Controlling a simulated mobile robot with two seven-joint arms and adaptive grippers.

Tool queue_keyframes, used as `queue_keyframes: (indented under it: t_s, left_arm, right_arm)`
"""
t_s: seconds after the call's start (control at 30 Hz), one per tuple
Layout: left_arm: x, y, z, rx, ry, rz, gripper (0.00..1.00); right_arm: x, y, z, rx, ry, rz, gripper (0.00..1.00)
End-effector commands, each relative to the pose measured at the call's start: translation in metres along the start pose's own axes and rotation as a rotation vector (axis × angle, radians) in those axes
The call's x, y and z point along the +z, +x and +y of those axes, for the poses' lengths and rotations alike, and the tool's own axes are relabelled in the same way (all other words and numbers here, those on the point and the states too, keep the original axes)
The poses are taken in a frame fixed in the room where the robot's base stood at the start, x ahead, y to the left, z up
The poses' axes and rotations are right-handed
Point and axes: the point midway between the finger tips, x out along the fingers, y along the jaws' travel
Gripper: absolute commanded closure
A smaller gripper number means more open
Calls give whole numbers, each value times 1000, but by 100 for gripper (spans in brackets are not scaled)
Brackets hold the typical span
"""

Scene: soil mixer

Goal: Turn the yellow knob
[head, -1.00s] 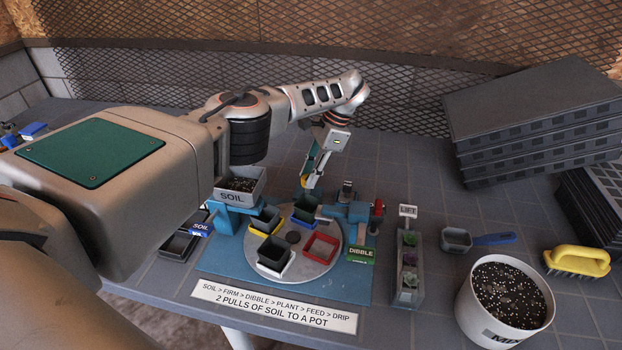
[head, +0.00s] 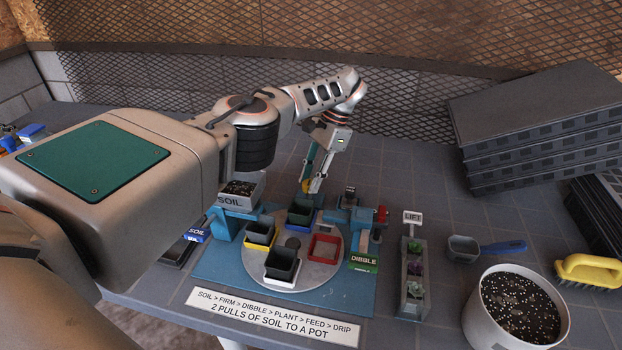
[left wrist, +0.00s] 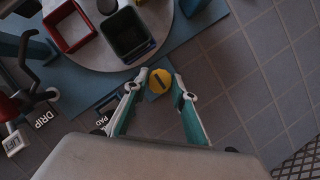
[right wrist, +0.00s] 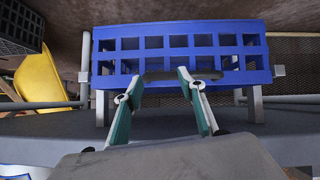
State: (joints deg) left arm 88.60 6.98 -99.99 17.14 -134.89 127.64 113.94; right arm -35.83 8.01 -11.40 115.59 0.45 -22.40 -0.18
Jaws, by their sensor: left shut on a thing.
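The yellow knob (left wrist: 159,81) is round with a dark slot across its face. In the left wrist view it sits between the fingertips of my left gripper (left wrist: 160,79), beside the turntable's edge. In the head view my left gripper (head: 312,186) reaches down behind the turntable (head: 325,270), and the knob is hidden there. The left gripper is shut on the knob.
A plant tray (head: 413,302), a scoop (head: 464,248), a white bucket (head: 480,335) and a yellow brush (head: 590,268) lie further right. Stacked dark trays (head: 540,125) stand at the back.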

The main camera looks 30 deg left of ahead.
Motion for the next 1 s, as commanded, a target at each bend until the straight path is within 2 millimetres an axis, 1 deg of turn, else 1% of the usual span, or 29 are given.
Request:
queue_keyframes:
  t_s: [0.03,0.1,0.33,0.43,0.57,0.67,0.9,1.0]
  left_arm:
    - [0,1,1,2,2,-1,72]
    - [0,1,1,2,2,-1,58]
    - [0,1,0,1,2,-1,58]
    - [0,0,0,0,2,0,58]
    - [3,-7,-1,0,1,1,58]
    - [7,-19,-1,-1,3,3,58]
    - [25,-61,0,-2,0,1,58]
    - [31,-75,0,-1,1,0,58]
  right_arm:
    - [2,-1,-1,-2,1,-3,60]
    - [3,-2,-2,-4,1,-5,60]
    - [7,-4,-4,-7,2,-12,60]
    - [4,-2,-2,-5,-3,-7,60]
    - [3,-2,-1,-4,-2,-5,60]
    - [3,-2,-1,-3,-1,-5,60]
    - [3,-1,-1,-3,0,-5,60]
    - [3,-1,-1,-3,0,-5,60]
